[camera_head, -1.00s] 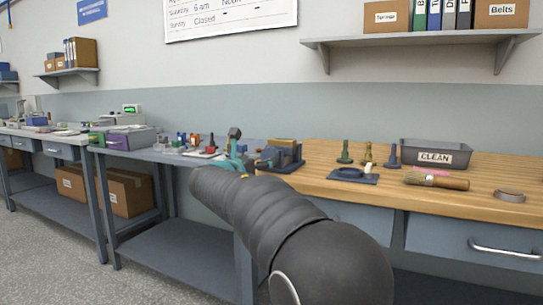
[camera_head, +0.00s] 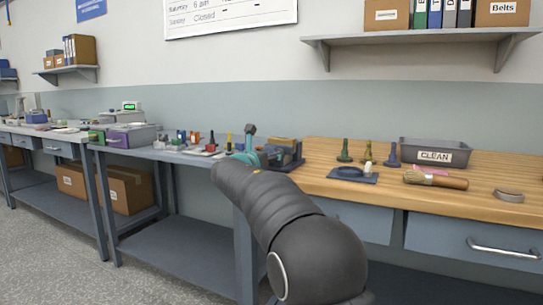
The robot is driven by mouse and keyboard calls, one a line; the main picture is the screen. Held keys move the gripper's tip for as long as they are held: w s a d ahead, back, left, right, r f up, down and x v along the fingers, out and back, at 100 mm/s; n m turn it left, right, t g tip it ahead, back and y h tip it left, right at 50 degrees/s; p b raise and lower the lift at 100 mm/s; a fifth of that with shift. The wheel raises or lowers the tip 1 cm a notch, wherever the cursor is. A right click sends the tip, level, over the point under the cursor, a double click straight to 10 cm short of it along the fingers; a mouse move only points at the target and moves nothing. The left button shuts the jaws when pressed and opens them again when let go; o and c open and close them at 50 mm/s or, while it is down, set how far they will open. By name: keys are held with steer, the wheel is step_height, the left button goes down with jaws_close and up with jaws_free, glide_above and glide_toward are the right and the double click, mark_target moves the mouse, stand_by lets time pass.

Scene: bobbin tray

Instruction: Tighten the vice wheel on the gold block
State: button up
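The vice (camera_head: 296,158) is a dark grey body at the left end of the wooden bench, with the gold block (camera_head: 282,141) held at its top. Its wheel cannot be made out; my arm and gripper cover the vice's left side. My gripper (camera_head: 262,157), with teal parts, is at the vice's left side, close to it or touching it; I cannot tell which. Its fingertips are too small and hidden to show whether they are open or shut.
On the wooden bench (camera_head: 460,205) stand several bobbins (camera_head: 391,155), a dark tray (camera_head: 353,174) with a white piece, a brush (camera_head: 434,180), a ring (camera_head: 508,195) and a grey bin (camera_head: 435,152) marked CLEAN. A grey bench (camera_head: 170,153) with small tools adjoins on the left.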

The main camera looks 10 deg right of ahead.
steer(key=c, duration=0.5)
steer(key=shift+d, duration=0.15)
steer(key=shift+f, duration=0.1)
steer(key=shift+m+b, duration=0.3)
steer(key=shift+m, duration=0.1)
steer(key=m+b, duration=0.2)
steer(key=m, duration=0.1)
steer(key=shift+f+m+b, duration=0.15)
steer(key=shift+m+b, duration=0.15)
steer(key=shift+b, duration=0.05)
steer(key=m+b, duration=0.2)
steer(key=m, duration=0.1)
steer(key=shift+m+b, duration=0.3)
steer(key=m+b, duration=0.2)
steer(key=m, duration=0.2)
steer(key=shift+b, duration=0.35)
steer(key=shift+m+b, duration=0.6)
steer(key=shift+m, duration=0.6)
steer(key=shift+s, duration=0.1)
